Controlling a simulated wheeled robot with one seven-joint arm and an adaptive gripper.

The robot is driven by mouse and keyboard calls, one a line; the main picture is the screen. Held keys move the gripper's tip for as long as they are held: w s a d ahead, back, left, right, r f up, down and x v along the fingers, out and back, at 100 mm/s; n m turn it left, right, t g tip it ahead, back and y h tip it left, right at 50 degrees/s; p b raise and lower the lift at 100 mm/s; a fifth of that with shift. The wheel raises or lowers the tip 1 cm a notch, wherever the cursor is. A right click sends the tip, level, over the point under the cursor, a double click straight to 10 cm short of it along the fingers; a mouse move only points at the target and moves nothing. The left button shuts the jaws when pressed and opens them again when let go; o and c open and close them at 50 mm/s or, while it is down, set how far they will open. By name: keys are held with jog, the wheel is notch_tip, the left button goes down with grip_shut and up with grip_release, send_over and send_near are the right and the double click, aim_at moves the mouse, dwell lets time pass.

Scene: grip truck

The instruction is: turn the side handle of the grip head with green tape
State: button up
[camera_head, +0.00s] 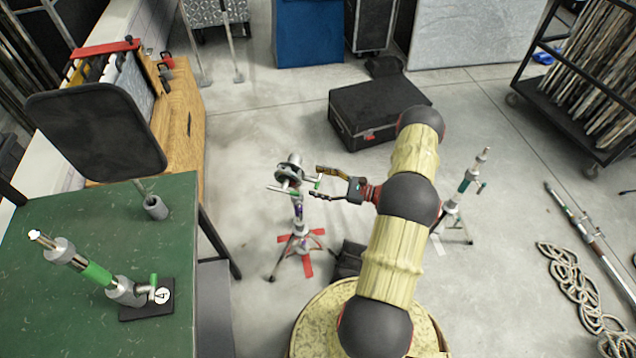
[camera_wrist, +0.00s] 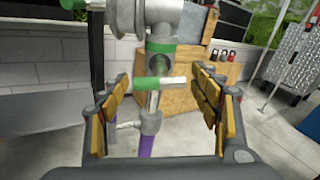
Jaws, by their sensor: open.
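The grip head (camera_head: 289,170) tops a stand with purple tape near the middle of the head view. In the wrist view the grip head (camera_wrist: 160,20) is grey with green tape (camera_wrist: 161,47) below it. Its side handle (camera_wrist: 146,84) is a short bar, green at left and pale at right, lying roughly level. My gripper (camera_head: 315,182) is open, coming from the right of the stand. In the wrist view the fingers of my gripper (camera_wrist: 161,84) stand either side of the handle, with a visible gap at each side. Contact is not visible.
The stand's legs (camera_head: 303,244) spread over red floor tape. A green table (camera_head: 60,215) at left holds a green-taped piece (camera_head: 92,270) on a base marked 4. A black case (camera_head: 375,110) lies behind my arm. Another stand (camera_head: 460,195) is at right.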

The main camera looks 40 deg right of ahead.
jog(key=shift+w+a, duration=0.1)
jog(key=shift+w, duration=0.1)
jog(key=shift+c, duration=0.6)
jog(key=c, duration=1.1)
